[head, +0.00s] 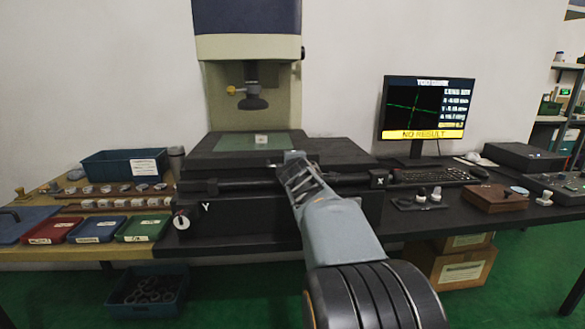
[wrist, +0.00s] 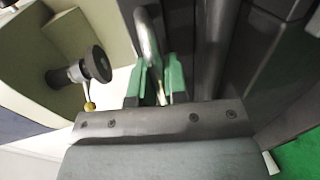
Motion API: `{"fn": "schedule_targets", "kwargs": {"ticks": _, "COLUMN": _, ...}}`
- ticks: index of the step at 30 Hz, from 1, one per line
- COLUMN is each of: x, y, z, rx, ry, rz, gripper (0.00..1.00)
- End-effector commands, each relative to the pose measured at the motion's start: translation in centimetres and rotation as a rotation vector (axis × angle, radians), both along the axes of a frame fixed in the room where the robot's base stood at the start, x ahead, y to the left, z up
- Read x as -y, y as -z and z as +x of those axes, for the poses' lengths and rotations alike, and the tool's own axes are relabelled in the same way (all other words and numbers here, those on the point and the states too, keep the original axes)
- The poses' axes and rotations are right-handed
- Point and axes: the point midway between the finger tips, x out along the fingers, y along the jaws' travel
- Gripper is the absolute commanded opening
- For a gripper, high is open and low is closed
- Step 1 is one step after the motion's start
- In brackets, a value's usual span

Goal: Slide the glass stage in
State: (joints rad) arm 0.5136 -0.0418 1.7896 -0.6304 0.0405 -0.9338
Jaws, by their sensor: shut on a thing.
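The glass stage (head: 232,142) is a pale green plate in a dark frame on the measuring machine, under the lens, with a small light piece (head: 261,140) on it. My gripper (head: 287,160) is at the front right of the stage. In the wrist view its green-tipped fingers (wrist: 155,84) are shut on a curved grey metal bar (wrist: 148,40), which looks like a stage handle. What the bar joins is hidden by my gripper and arm.
The lens (head: 252,100) hangs above the stage; it also shows in the wrist view (wrist: 95,65). Left are coloured trays (head: 142,228) and several rings. Right are a monitor (head: 424,134) reading "NO RESULT", a keyboard (head: 435,176) and a wooden box (head: 495,198).

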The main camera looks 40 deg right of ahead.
Motion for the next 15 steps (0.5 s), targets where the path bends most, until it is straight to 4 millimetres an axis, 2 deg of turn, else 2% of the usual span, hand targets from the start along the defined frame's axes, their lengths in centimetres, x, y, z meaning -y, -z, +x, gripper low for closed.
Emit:
{"fn": "schedule_targets", "kwargs": {"ticks": 2, "x": -0.15, "y": 0.10, "z": 0.12, "rx": 0.000, "ry": -0.004, "rz": 0.002, "gripper": 0.00}}
{"fn": "schedule_targets", "kwargs": {"ticks": 3, "x": -0.17, "y": 0.10, "z": 0.13, "rx": 0.000, "ry": -0.005, "rz": 0.002, "gripper": 0.15}}
{"fn": "schedule_targets", "kwargs": {"ticks": 5, "x": -0.17, "y": 0.10, "z": 0.13, "rx": 0.000, "ry": -0.005, "rz": 0.002, "gripper": 0.21}}
{"fn": "schedule_targets", "kwargs": {"ticks": 15, "x": -0.27, "y": -0.22, "z": -0.44, "rx": 0.002, "ry": -0.001, "rz": 0.000, "gripper": 0.23}}
